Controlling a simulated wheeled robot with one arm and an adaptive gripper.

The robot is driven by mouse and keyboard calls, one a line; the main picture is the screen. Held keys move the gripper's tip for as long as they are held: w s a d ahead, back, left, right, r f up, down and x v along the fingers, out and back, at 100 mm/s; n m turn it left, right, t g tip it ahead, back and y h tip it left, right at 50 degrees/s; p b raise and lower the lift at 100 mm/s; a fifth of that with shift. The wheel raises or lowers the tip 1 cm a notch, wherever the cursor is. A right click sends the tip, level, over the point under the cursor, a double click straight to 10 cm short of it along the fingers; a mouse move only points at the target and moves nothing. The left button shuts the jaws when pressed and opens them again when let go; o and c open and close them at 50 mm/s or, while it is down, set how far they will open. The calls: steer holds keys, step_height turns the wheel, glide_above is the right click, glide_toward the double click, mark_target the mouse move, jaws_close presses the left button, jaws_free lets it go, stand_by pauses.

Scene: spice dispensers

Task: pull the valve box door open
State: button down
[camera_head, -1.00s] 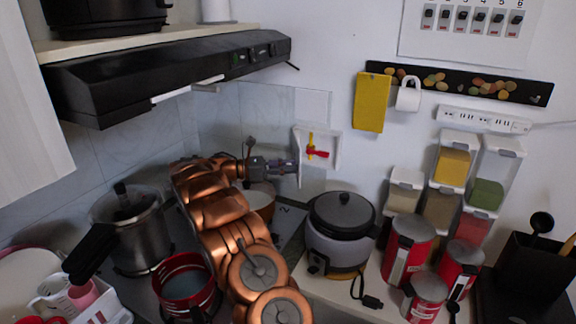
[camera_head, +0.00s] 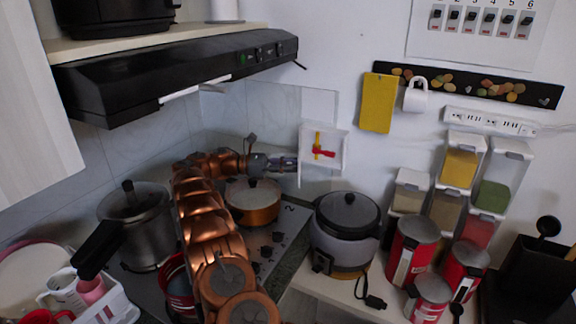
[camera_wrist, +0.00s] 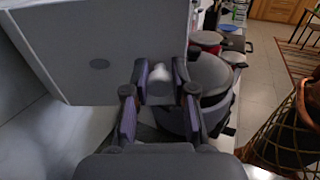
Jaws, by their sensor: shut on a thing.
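The small white valve box (camera_head: 338,147) is on the wall, with a red handle (camera_head: 324,153) and a yellow pipe (camera_head: 317,139) visible inside. Its door (camera_head: 301,172) stands open on the box's left side, nearly edge-on in the head view. In the wrist view the door (camera_wrist: 100,40) is a large grey panel with a dark round spot. My gripper (camera_head: 292,163) is at the door. In the wrist view its fingers (camera_wrist: 163,88) are on both sides of a pale knob (camera_wrist: 160,83) at the door's lower edge. The exact contact is partly hidden.
A copper pot (camera_head: 254,204) stands on the stove (camera_head: 292,222) below my arm. A rice cooker (camera_head: 345,233) sits on the counter below the box. A range hood (camera_head: 180,75) hangs above left. Red canisters (camera_head: 410,252) and spice dispensers (camera_head: 459,167) stand to the right.

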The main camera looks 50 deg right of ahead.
stand_by(0.7)
steer(key=c, duration=1)
jaws_free()
steer(key=shift+o, duration=0.2)
step_height(320, 180, up, 10)
steer(key=shift+w+f, duration=0.1)
